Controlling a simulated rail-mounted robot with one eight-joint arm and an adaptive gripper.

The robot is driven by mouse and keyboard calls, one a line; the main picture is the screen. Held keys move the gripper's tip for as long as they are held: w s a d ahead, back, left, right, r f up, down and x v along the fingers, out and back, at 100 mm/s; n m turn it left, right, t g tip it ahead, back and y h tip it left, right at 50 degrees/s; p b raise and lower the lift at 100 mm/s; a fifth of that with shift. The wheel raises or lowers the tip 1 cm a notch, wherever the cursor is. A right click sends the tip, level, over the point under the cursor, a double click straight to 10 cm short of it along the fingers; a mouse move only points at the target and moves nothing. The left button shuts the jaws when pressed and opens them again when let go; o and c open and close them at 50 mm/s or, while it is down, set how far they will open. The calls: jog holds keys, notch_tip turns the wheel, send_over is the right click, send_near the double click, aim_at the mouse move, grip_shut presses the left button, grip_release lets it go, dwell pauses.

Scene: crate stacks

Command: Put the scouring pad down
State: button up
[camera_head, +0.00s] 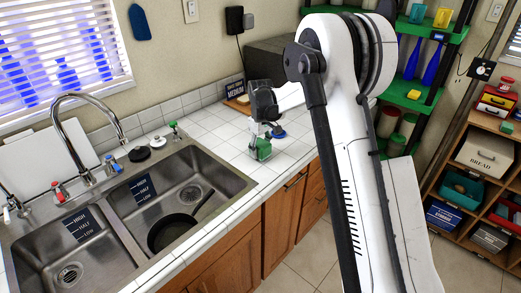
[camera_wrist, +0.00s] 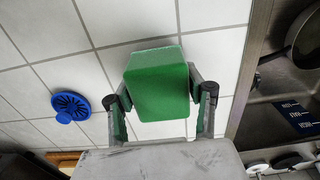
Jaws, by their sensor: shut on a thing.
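The scouring pad is a green block with a thin pale edge, seen in the wrist view (camera_wrist: 160,84) and small in the head view (camera_head: 263,151). My gripper (camera_wrist: 160,96) is shut on it, with one finger on each side. In the head view my gripper (camera_head: 263,142) points down over the white tiled counter (camera_head: 225,137), right of the sink. The pad is at or just above the tiles; I cannot tell whether it touches them.
A round blue strainer-like piece (camera_wrist: 69,107) lies beside the pad on the tiles. The double sink (camera_head: 236,183) with a dark pan (camera_head: 168,232) is to the left. A sign (camera_head: 235,89) stands at the back. Tiles around the pad are mostly clear.

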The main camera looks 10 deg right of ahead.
jog(key=shift+f, duration=0.3)
jog(key=shift+f, duration=0.2)
jog(key=o, duration=1.1)
jog(key=shift+r, duration=0.2)
